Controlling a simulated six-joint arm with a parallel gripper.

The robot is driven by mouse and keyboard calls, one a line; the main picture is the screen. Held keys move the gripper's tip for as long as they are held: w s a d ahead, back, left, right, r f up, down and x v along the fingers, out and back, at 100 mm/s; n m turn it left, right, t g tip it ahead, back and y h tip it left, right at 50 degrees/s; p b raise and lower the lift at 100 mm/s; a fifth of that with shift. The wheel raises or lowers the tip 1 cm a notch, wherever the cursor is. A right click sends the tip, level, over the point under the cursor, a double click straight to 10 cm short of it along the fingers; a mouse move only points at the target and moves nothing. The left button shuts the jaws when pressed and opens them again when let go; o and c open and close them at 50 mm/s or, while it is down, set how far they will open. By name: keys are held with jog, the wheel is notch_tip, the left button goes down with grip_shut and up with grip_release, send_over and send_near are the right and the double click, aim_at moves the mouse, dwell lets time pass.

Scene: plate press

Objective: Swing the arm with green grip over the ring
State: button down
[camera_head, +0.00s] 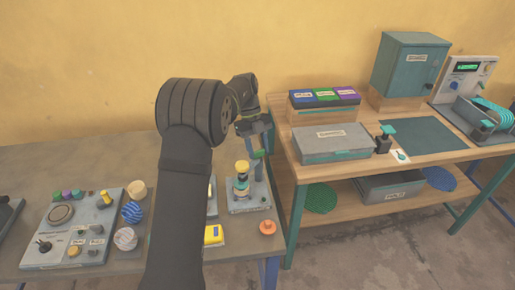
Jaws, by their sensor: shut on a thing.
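A small press with a grey base (262,200) stands at the right end of the left table. On it is an upright stack with a yellow top (242,167), a teal band and a pale, ring-like part (240,188); I cannot tell for certain which part is the ring. A green grip (258,154) shows at the right of the stack, near its top. My gripper (256,146) points down from above and is shut on the green grip. Its fingertips are small and partly hidden. My arm hides part of the table left of the press.
An orange round piece (267,228) and a yellow block (213,233) lie near the press. The wooden workbench (300,172) stands close on the right, bearing a grey box (332,143).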

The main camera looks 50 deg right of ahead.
jog(key=shift+m, duration=0.5)
jog(key=c, duration=0.8)
grip_release()
jog(key=shift+c, duration=0.2)
jog(key=shift+r, duration=0.1)
jog(key=v, duration=1.2)
jog(key=shift+s+d, duration=0.2)
jog(key=shift+d, duration=0.1)
jog(key=x, duration=1.2)
jog(key=shift+w+a, duration=0.15)
jog(key=shift+a, duration=0.1)
